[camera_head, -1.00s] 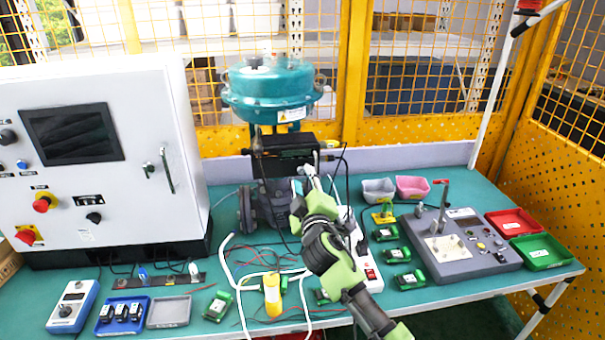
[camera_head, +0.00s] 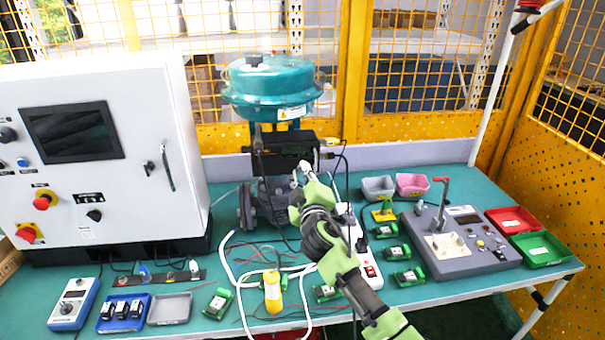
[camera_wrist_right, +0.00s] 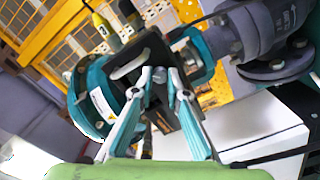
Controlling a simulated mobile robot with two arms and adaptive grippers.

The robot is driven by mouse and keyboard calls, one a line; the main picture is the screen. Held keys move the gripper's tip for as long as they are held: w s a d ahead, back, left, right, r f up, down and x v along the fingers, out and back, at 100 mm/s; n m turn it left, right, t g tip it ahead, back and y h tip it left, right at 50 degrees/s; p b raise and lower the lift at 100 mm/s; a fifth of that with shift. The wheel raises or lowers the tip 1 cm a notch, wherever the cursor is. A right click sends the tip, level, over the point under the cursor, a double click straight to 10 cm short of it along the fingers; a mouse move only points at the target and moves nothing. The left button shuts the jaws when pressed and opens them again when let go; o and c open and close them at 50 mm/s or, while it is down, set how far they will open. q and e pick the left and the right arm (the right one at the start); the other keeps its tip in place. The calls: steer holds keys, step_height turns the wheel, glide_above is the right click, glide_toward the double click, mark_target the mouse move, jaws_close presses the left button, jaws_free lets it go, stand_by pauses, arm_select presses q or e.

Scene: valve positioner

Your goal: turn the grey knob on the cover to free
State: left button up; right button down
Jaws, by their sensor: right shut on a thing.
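The black positioner box (camera_head: 284,150) is mounted on the valve under the teal actuator (camera_head: 272,92). Its dark cover (camera_wrist_right: 128,67) faces my right gripper in the right wrist view. A small grey knob (camera_wrist_right: 160,76) on the cover sits between the fingertips of my right gripper (camera_wrist_right: 163,80). The fingers are closed on the knob and hide its sides; I cannot read its setting. In the head view, my right gripper (camera_head: 305,170) reaches up to the right end of the box, and the knob is too small to make out there. My left gripper is not in view.
A white control cabinet (camera_head: 100,160) stands at the left. Loose cables (camera_head: 238,275) and green modules (camera_head: 218,303) lie on the table's front. A grey test panel (camera_head: 462,245) and red (camera_head: 513,220) and green (camera_head: 541,250) trays are at the right. Black cables hang beside the box.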

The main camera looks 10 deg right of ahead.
steer(key=shift+f+n+p, duration=0.1)
steer(key=shift+n+p, duration=2.85)
steer(key=shift+n, duration=6.05)
steer(key=c, duration=2)
jaws_free()
steer(key=shift+s, duration=0.1)
